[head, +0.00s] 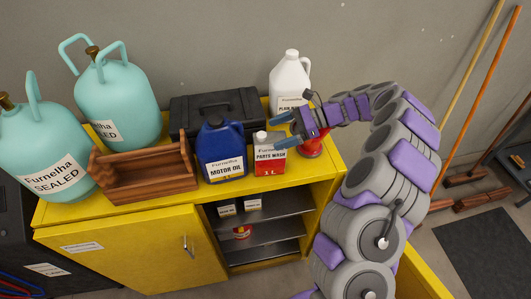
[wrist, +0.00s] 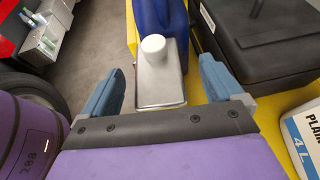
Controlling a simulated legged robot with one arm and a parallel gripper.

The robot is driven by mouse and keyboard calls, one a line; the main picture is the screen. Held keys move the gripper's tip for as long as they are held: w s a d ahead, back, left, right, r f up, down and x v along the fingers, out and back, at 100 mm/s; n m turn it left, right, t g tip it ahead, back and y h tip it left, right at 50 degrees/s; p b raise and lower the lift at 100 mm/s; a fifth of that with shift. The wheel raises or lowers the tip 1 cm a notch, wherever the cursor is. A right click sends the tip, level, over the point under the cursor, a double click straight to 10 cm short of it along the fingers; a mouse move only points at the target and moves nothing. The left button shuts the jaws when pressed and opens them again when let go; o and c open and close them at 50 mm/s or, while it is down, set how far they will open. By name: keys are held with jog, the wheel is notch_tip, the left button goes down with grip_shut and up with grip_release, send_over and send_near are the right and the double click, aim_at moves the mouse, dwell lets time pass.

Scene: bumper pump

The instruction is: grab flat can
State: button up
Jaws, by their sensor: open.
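The flat can (head: 270,162), a red and white rectangular can labelled "PARTS WASH" with a white cap, stands upright near the front edge of the yellow cabinet top. My gripper (head: 279,130) is open beside the can's top in the head view. In the wrist view, the can's grey metal top (wrist: 158,85) and white cap show between the two blue fingers of my gripper (wrist: 160,72), with gaps on both sides. The gripper holds nothing. The can's lower part is hidden in the wrist view.
A blue motor oil jug (head: 220,150) stands just left of the can. A red object (head: 312,147) is right of it, partly hidden by my arm. A black toolbox (head: 215,108) and white jug (head: 289,80) stand behind. A wooden tray (head: 150,180) is further left.

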aim_at(276, 137)
jog(key=shift+s+a+f+p, duration=0.2)
jog(key=shift+f+p, duration=0.05)
jog(key=shift+f, duration=0.1)
jog(key=shift+s+a+f+p, duration=0.15)
jog(key=shift+a+f+p, duration=0.1)
jog(key=shift+f, duration=0.1)
jog(key=shift+s+a+f, duration=0.1)
jog(key=shift+a+f, duration=0.25)
jog(key=shift+a, duration=0.25)
jog(key=shift+a+f, duration=0.15)
jog(key=shift+a, duration=0.75)
jog(key=shift+c, duration=0.3)
jog(key=shift+a, duration=0.1)
jog(key=c, duration=0.3)
jog(key=shift+d, duration=0.6)
jog(key=c, duration=0.4)
jog(key=shift+d, duration=0.1)
jog(key=c, duration=0.4)
jog(key=shift+a, duration=0.5)
grip_shut()
